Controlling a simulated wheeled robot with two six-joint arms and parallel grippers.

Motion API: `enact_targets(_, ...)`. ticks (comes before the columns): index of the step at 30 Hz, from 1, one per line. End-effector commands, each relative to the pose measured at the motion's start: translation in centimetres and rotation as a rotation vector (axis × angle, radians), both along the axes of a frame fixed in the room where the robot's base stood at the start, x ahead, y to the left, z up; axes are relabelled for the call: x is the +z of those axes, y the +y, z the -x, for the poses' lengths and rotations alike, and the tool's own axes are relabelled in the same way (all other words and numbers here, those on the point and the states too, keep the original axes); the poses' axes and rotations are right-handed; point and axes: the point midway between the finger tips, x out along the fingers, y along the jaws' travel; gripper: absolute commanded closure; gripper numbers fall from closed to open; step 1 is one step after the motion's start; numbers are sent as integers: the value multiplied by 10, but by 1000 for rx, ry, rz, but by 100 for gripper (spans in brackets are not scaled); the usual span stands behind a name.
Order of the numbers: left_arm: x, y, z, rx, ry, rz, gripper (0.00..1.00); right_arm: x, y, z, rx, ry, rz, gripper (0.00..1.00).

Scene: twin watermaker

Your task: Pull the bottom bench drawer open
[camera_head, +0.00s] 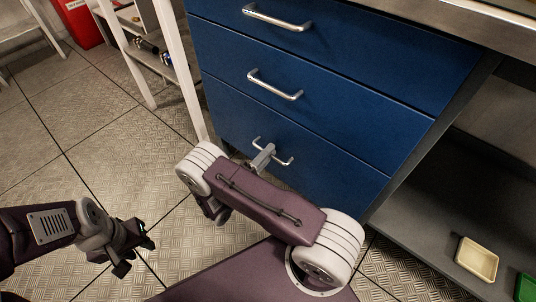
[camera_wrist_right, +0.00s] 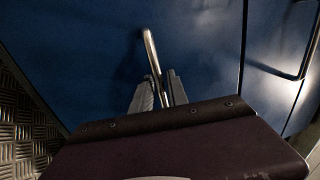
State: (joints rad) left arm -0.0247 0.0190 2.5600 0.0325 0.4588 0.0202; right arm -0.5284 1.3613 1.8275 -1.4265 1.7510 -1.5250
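The blue bench has three drawers with metal bar handles. The bottom drawer (camera_head: 325,165) looks flush with the drawers above it. Its handle (camera_head: 285,160) is partly covered by my right gripper (camera_head: 263,157). In the right wrist view, the handle (camera_wrist_right: 151,48) passes between the two fingers of that gripper (camera_wrist_right: 161,85), which are close on either side of the bar and appear shut on it. My left gripper (camera_head: 134,252) is low at the left, open and empty, over the floor and away from the bench.
The middle drawer handle (camera_head: 274,84) and top drawer handle (camera_head: 277,18) are above. A white-legged rack (camera_head: 178,70) stands close left of the bench. A lower shelf at right holds a cream tray (camera_head: 477,259) and a green item (camera_head: 526,288). Tiled floor at left is clear.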

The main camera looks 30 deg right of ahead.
Motion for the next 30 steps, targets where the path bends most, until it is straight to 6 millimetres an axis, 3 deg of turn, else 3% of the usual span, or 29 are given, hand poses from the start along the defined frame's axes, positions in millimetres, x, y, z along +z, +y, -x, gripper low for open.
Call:
enact_targets(1, 0, 0, 0, 0, 0, 0, 64, 0, 0, 0, 0, 0, 0, 80)
enact_targets(3, 0, 0, 0, 0, 0, 0, 64, 0, 0, 0, 0, 0, 0, 97)
enact_targets(4, 0, 0, 0, 0, 0, 0, 64, 0, 0, 0, 0, 0, 0, 100)
enact_targets(30, 0, 0, 0, 0, 0, 0, 64, -1, 0, 0, 0, 0, -1, 100)
